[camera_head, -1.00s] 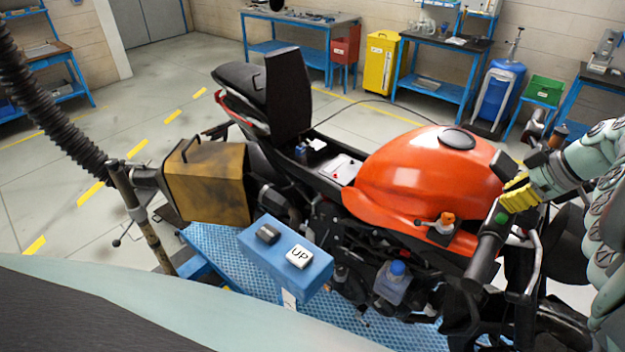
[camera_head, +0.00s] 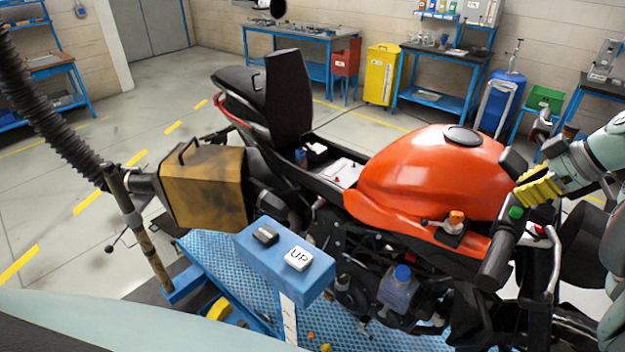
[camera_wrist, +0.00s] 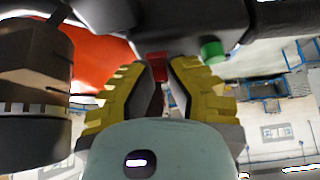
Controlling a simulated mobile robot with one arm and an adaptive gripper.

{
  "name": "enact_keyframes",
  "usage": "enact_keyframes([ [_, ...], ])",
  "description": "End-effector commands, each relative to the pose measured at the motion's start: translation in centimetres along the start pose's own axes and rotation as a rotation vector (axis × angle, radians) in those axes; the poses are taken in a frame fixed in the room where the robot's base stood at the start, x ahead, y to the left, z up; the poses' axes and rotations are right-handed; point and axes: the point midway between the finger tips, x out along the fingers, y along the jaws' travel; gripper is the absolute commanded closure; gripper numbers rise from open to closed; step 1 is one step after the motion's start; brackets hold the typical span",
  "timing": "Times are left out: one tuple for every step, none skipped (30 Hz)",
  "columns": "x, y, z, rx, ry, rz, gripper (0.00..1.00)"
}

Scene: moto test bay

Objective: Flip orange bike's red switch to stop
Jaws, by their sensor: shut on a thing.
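The orange bike (camera_head: 425,185) stands on a blue lift, its handlebar grip (camera_head: 497,258) at the right of the head view. A green button (camera_head: 516,212) sits on the handlebar, and it also shows in the wrist view (camera_wrist: 212,51). My gripper (camera_head: 538,191), with yellow ridged fingers, is at the handlebar beside the green button. In the wrist view, the red switch (camera_wrist: 157,66) shows between my fingertips (camera_wrist: 157,78), and the fingers are shut on it. Its lettering and position cannot be read. In the head view my fingers largely cover that spot.
A blue box with an UP button (camera_head: 299,259) stands in front of the bike. An orange-topped key switch (camera_head: 455,222) is near the tank. A brown box (camera_head: 205,187) and a black hose (camera_head: 45,100) are at left. Workbenches line the back wall.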

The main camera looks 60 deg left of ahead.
Motion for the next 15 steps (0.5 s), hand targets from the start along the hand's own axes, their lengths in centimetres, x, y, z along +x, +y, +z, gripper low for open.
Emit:
enact_keyframes([
  [0.15, 0.13, 0.43, 0.008, -0.007, 0.006, 1.0],
  [0.15, 0.13, 0.43, 0.008, -0.007, 0.006, 1.0],
  [0.15, 0.14, 0.43, 0.008, -0.007, 0.006, 1.0],
  [0.16, 0.13, 0.43, 0.008, -0.007, 0.006, 1.0],
  [0.16, 0.13, 0.43, 0.008, -0.007, 0.006, 1.0],
  [0.16, 0.14, 0.42, 0.008, -0.006, 0.006, 1.0],
  [0.16, 0.14, 0.42, 0.008, -0.006, 0.007, 0.81],
  [0.15, 0.14, 0.4, 0.008, -0.006, 0.007, 0.78],
  [0.15, 0.12, 0.37, 0.007, -0.005, 0.006, 0.73],
  [0.14, 0.11, 0.33, 0.006, -0.005, 0.005, 0.7],
  [0.12, 0.1, 0.31, 0.006, -0.005, 0.005, 0.68],
  [0.11, 0.09, 0.27, 0.005, -0.004, 0.004, 0.68],
  [0.1, 0.08, 0.25, 0.005, -0.004, 0.004, 0.68],
  [0.09, 0.08, 0.23, 0.004, -0.004, 0.003, 0.68],
  [0.08, 0.07, 0.21, 0.004, -0.004, 0.003, 0.68],
])
